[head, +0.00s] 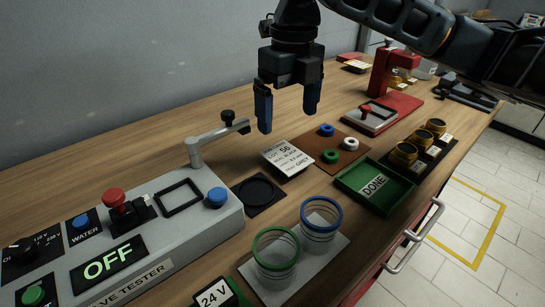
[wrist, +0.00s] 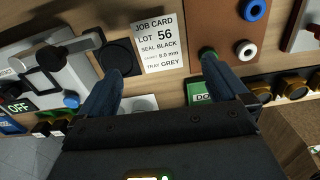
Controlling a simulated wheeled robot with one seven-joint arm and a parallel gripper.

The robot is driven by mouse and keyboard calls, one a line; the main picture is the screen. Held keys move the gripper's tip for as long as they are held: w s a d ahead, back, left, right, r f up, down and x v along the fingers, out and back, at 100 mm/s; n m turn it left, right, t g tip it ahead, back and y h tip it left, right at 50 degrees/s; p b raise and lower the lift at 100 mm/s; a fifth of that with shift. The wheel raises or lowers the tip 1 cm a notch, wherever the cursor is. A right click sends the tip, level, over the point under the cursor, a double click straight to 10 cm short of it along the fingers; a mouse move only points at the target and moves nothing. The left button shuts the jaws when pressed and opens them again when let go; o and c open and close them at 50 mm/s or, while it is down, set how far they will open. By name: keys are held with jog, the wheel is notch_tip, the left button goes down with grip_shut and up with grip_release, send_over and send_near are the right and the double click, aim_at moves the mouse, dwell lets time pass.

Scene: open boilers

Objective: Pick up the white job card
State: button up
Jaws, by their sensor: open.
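The white job card (head: 287,157) lies on the wooden bench beside the brown mat. In the wrist view the card (wrist: 159,43) reads "JOB CARD, LOT 56, SEAL BLACK, 8.0 mm, TRAY GREY"; one small word is hard to read. My gripper (head: 288,121) is open and empty, pointing down above the bench near the card. In the wrist view my gripper (wrist: 160,67) has its fingertips spread to either side of the card's lower end, with nothing between them. The card appears flat and fully visible.
The brown mat (head: 349,138) holds blue, white and green rings. The green DONE tray (head: 360,197), a black round pad (head: 258,192) and the valve tester (head: 165,245), with its raised clamp arm (head: 215,138), surround the card.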

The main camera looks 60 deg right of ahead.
aim_at(286, 156)
jog(key=shift+f, duration=0.6)
jog(key=f, duration=0.6)
jog(key=shift+a+f, duration=0.2)
jog(key=shift+f, duration=0.05)
jog(key=shift+c, duration=0.2)
jog(key=c, duration=1)
jog(key=shift+r, duration=0.1)
